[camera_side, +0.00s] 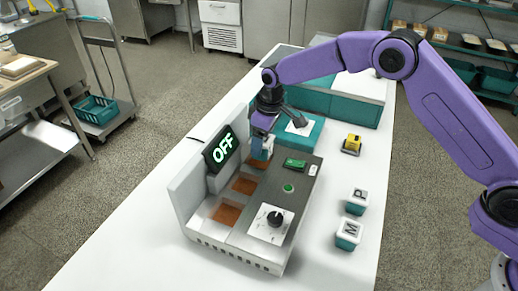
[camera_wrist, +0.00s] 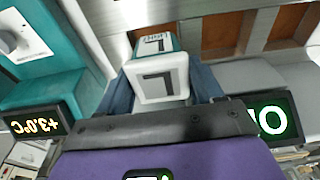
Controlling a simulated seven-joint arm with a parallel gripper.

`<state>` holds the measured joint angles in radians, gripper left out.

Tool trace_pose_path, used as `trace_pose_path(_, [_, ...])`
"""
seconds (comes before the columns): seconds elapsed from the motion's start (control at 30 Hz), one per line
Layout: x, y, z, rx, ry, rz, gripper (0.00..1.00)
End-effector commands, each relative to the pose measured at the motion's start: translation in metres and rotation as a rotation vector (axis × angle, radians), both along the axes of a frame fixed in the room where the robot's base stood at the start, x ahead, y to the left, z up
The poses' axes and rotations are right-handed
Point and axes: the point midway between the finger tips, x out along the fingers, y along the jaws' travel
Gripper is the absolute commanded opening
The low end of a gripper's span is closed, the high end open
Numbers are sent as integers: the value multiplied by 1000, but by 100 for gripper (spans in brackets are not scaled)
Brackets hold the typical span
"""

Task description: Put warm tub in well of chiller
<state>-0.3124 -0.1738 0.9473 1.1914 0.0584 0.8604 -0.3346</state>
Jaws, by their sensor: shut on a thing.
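My gripper (camera_side: 261,150) is shut on a white-and-teal tub (camera_wrist: 162,78) marked L, which sits between the two blue fingers in the wrist view. In the side view the fingers mostly hide this tub, at the far end of the grey machine with the OFF display (camera_side: 222,149), by its row of brown wells (camera_side: 227,214). I cannot tell whether the tub touches the machine. The teal unit (camera_side: 312,135) just behind the machine has a white panel with a dark knob; in the wrist view a teal unit (camera_wrist: 45,80) has a +3.0°C display (camera_wrist: 36,121). Its well is not clearly visible.
Two white-and-teal tubs marked P (camera_side: 357,201) and M (camera_side: 348,233) stand on the white table right of the machine. A yellow object (camera_side: 352,144) sits farther back. The machine's top carries a knob (camera_side: 273,220) and a green display (camera_side: 294,163). The table's front right is clear.

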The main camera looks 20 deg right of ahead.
Motion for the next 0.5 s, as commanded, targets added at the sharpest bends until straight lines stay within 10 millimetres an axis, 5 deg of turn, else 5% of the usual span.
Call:
trace_pose_path(0.27, [8,4,-10,1,-2,0,24])
trace_pose_path(0.5, [10,5,-40,-1,1,0,24])
